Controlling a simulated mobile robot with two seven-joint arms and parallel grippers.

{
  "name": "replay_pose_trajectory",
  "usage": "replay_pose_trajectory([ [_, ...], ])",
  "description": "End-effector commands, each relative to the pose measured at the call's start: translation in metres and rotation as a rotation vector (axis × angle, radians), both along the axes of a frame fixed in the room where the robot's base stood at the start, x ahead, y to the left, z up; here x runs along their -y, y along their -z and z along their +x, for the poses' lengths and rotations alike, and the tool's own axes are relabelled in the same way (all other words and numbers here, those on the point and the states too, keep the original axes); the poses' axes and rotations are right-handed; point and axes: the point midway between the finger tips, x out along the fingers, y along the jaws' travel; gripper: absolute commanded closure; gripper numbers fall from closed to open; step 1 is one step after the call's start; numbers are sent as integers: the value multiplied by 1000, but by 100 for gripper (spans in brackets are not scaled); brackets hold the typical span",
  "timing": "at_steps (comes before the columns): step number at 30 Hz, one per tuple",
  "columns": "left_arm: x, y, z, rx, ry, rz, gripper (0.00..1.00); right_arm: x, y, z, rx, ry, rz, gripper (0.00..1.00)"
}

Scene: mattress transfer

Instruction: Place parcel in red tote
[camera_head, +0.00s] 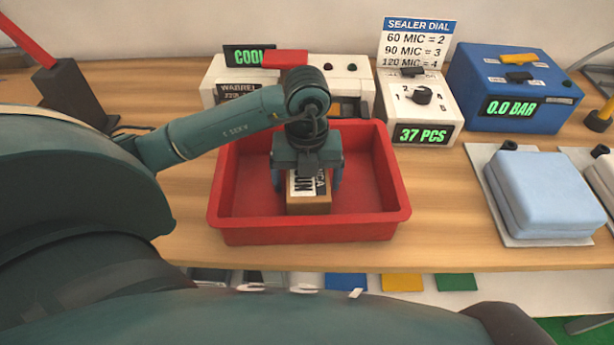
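The parcel (308,205) is a small brown box with a white label bearing black print. It is inside the red tote (313,234), near the middle, and looks upright. My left gripper (307,182) points down into the tote from above, with one blue finger on each side of the parcel. The gripper body hides the parcel's far part. I cannot tell whether the fingers press on the parcel or stand slightly apart from it, nor whether the parcel rests on the tote floor. My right gripper is not in view.
Behind the tote stand a white sealer (353,73), a white dial box (418,103) and a blue pressure box (517,88). A pale blue cushion-like block (545,190) lies on a plate at the right. Wooden table (465,225) is clear between tote and block.

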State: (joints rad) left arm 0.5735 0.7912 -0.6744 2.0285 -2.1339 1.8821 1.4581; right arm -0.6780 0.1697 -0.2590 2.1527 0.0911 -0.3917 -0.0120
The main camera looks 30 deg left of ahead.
Motion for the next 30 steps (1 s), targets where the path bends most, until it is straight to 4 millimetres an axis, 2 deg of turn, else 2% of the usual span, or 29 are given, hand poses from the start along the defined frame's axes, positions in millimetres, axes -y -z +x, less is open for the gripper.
replay_pose_trajectory([
  [5, 0, 0, 0, 0, 0, 0, 11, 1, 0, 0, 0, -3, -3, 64],
  [10, 0, -13, 1, 3, 1, 0, 11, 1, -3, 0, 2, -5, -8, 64],
  [14, 0, -38, 1, 6, 0, 0, 11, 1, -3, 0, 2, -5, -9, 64],
  [21, -1, -93, 1, 5, 0, 3, 11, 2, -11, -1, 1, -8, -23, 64],
  [24, -1, -108, 1, 5, -1, 2, 11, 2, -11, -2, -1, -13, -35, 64],
  [30, 0, -122, 0, 1, 0, 1, 11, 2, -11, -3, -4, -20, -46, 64],
])
